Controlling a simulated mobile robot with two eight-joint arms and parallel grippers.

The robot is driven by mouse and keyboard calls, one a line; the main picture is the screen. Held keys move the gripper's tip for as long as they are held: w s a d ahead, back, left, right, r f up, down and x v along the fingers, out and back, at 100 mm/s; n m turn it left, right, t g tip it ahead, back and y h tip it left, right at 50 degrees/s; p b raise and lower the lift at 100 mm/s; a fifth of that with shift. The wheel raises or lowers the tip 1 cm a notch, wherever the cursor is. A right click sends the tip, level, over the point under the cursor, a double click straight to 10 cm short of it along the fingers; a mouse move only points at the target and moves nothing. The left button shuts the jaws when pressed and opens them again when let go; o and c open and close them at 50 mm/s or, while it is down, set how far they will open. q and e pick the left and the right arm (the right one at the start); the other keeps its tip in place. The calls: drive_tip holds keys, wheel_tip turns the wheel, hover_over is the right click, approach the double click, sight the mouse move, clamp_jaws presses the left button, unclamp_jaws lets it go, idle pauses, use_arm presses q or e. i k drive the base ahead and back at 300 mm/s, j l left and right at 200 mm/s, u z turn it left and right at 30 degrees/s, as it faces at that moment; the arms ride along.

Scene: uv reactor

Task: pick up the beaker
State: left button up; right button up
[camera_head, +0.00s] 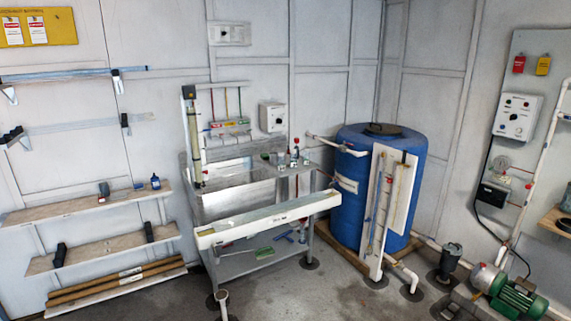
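Several small glass or clear vessels (281,161) stand on the right part of a metal bench (222,203) at the middle of the head view. One of them may be the beaker, but they are too small to tell which. An upright piece with a red top (296,146) stands among them. Neither of my grippers shows in the head view, so nothing is seen touching the vessels.
A long white trough (270,217) runs along the bench front. A blue barrel (350,205) stands to the right, with white pipes before it. Wall shelves (85,211) are at left; a green pump motor (517,300) is at lower right. Some grey floor is clear in front.

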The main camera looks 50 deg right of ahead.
sight(248, 161)
drive_tip(key=z, duration=1.35)
drive_tip(key=i+l, duration=0.25)
drive_tip(key=i, duration=0.55)
drive_tip(key=i+l+z, duration=0.1)
drive_tip(key=i+l, duration=0.15)
drive_tip(key=i, duration=0.5)
drive_tip(key=i+l, duration=0.2)
drive_tip(key=i, duration=0.6)
drive_tip(key=i+l+z, duration=0.1)
drive_tip(key=i, duration=0.7)
drive_tip(key=i+l+z, duration=0.1)
drive_tip(key=i+l, duration=0.15)
drive_tip(key=i, duration=0.55)
